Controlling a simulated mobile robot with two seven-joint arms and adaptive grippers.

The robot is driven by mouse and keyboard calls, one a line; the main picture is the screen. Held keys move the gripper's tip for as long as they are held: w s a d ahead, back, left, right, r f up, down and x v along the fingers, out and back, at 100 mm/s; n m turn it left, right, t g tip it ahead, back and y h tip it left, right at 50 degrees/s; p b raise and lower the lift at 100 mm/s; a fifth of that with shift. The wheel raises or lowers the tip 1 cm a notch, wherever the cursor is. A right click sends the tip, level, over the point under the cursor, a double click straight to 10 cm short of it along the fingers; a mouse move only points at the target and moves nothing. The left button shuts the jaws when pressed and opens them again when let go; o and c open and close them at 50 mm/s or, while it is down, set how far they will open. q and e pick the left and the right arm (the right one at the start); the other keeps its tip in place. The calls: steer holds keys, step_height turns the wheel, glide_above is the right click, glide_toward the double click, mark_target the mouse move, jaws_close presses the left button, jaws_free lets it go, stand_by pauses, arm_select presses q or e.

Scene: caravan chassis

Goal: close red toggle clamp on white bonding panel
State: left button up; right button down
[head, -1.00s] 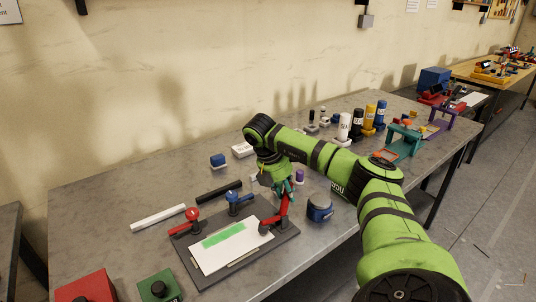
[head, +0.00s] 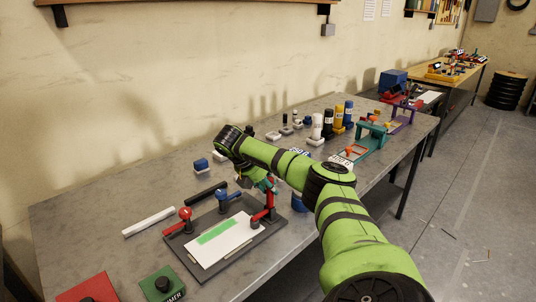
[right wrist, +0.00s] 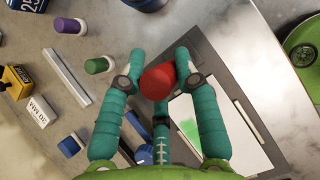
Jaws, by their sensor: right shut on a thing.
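The white bonding panel (head: 232,232) with a green strip lies on a dark grey base plate (head: 240,264). A red toggle clamp (head: 269,202) stands at the plate's right side, its handle raised and nearly upright. My right gripper (head: 264,183) is at the top of that handle. In the right wrist view its teal fingers (right wrist: 158,65) are shut around the red handle end (right wrist: 157,82); the white panel shows beside them (right wrist: 188,112). Another red clamp (head: 184,214) and a blue clamp (head: 222,195) stand along the plate's back-left side. My left gripper is not in view.
A white bar (head: 149,222) and a black bar (head: 205,193) lie behind the plate. Red (head: 88,287) and green (head: 163,285) blocks sit at the front left. A blue round thing (head: 299,203) stands right of the plate. Bottles (head: 328,123) stand farther back.

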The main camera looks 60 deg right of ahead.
steer(key=c, duration=0.9)
jaws_free()
steer(key=shift+o, duration=0.2)
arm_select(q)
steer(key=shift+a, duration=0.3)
arm_select(e)
steer(key=v, duration=1.2)
